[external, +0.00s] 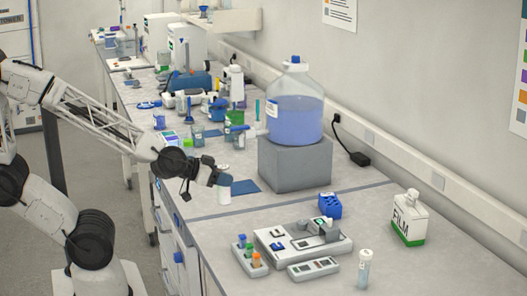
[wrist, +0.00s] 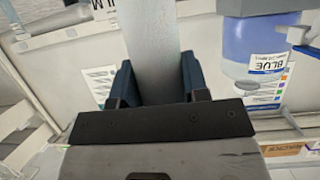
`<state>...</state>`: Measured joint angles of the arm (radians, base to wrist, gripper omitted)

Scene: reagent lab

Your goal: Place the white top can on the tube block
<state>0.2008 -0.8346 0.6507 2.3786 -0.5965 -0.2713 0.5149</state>
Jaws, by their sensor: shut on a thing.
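My gripper (external: 217,180) is over the bench, left of the grey box. It is shut on a white can (external: 224,192), which hangs upright below the fingers; whether it touches the bench is hard to tell. In the wrist view a pale, smooth body (wrist: 150,45) fills the gap between the dark fingers (wrist: 158,82); its far end is cut off by the frame. A small grey block with colored-top tubes (external: 249,262) stands near the bench's front edge, apart from the can and nearer the camera. It looks like the tube block.
A blue-liquid jug (external: 295,115) stands on a grey box (external: 294,165). Bare bench lies between the can and the tray.

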